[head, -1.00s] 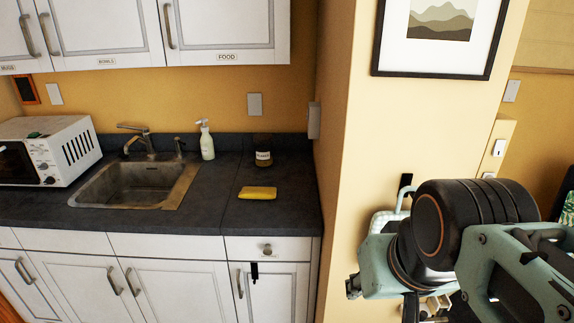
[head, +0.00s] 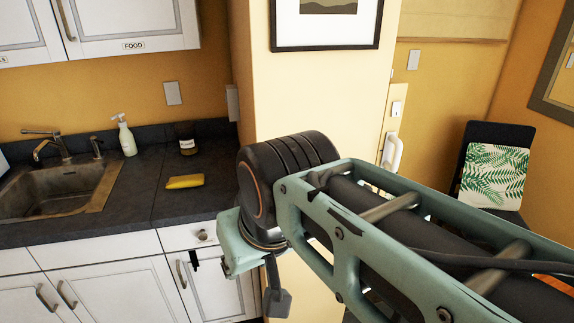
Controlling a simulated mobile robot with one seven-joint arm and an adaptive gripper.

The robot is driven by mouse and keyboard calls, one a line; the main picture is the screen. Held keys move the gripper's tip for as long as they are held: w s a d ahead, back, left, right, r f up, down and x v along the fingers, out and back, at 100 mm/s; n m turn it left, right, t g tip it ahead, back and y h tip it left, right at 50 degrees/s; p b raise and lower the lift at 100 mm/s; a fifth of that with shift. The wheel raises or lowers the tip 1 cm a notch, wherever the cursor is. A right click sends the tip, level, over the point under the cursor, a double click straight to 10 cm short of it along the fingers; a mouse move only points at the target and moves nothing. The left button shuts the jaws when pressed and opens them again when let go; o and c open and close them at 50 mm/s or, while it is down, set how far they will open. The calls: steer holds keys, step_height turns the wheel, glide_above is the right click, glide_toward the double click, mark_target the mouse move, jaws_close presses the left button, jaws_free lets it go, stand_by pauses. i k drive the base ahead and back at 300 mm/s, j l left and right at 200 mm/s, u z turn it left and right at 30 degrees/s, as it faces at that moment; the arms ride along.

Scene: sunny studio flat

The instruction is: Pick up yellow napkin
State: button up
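The yellow napkin (head: 185,181) is a small folded bundle lying on the dark countertop (head: 140,205), right of the sink, in the head view. My arm reaches in from the lower right, and its end (head: 277,288) is in front of the cabinets, to the right of and lower in the picture than the napkin. It is apart from the napkin. A finger-like grey part hangs down there, but I cannot make out both fingertips or whether the gripper is open.
A sink (head: 60,190) with a tap is at the left. A soap bottle (head: 124,137) and a dark jar (head: 187,138) stand behind the napkin. A wall corner (head: 300,90) closes the counter's right end. A chair with a leafy cushion (head: 493,175) is at the far right.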

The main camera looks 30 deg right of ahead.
mark_target(193, 181)
steer(key=z, duration=3.35)
steer(key=u, duration=3.35)
steer(key=i+j, duration=0.15)
steer(key=i, duration=0.2)
steer(key=i+j, duration=0.1)
steer(key=i, duration=0.2)
